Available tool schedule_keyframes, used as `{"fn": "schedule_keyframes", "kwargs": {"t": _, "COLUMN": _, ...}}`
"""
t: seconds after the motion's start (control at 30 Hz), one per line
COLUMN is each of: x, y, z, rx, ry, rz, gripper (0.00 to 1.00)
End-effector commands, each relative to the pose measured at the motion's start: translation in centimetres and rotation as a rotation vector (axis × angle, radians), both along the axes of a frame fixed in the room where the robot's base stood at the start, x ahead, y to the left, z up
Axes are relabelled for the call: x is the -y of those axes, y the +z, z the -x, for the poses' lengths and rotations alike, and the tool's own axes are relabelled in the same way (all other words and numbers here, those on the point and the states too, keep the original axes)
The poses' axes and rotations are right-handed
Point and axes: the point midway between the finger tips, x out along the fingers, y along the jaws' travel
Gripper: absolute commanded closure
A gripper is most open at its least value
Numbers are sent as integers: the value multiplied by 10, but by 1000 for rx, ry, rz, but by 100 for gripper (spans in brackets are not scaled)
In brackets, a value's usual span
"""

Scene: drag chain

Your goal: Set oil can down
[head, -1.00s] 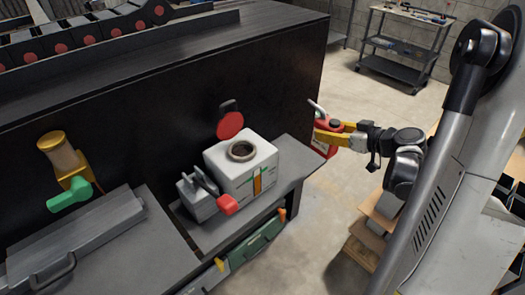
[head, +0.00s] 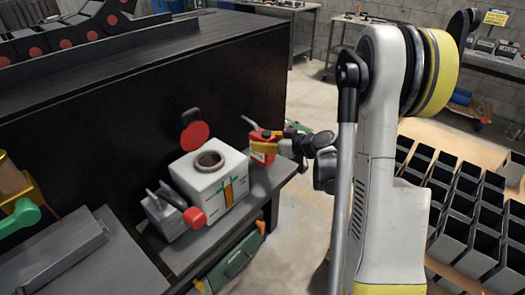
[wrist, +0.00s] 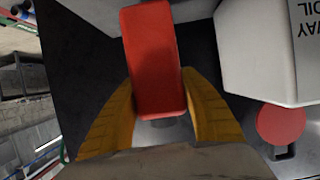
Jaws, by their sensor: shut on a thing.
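The red oil can (head: 262,146) has a thin spout pointing up and left in the head view. My gripper (head: 270,148) is shut on it, with its yellow fingers on the can's sides. In the wrist view the can (wrist: 154,60) is between the two yellow fingers of my gripper (wrist: 160,105). In the head view the can is at the far right end of the grey shelf (head: 262,196), beside the white tank. I cannot tell whether its base touches the shelf.
The white tank (head: 205,185) with a round opening stands on the shelf, close to the can. A red disc (head: 195,136) is on the dark machine wall behind. A red-knobbed lever (head: 193,217) is in front of the tank. Black bins (head: 465,205) stand at the right.

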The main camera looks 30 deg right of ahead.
Motion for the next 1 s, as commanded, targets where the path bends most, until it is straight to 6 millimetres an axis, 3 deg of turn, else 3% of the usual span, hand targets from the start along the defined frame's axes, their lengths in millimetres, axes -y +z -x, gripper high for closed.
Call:
{"fn": "schedule_keyframes", "kwargs": {"t": 0.17, "x": 0, "y": -30, "z": 0, "rx": 1, "ry": 0, "rz": 0, "gripper": 94}}
{"fn": "schedule_keyframes", "kwargs": {"t": 0.57, "x": 0, "y": -34, "z": 0, "rx": 1, "ry": 0, "rz": 0, "gripper": 94}}
{"fn": "schedule_keyframes", "kwargs": {"t": 0.6, "x": 0, "y": -33, "z": 1, "rx": 0, "ry": 0, "rz": 0, "gripper": 41}}
{"fn": "schedule_keyframes", "kwargs": {"t": 0.63, "x": 0, "y": -33, "z": 1, "rx": 0, "ry": 0, "rz": 0, "gripper": 33}}
{"fn": "schedule_keyframes", "kwargs": {"t": 1.0, "x": 0, "y": -29, "z": 1, "rx": 0, "ry": 0, "rz": 0, "gripper": 33}}
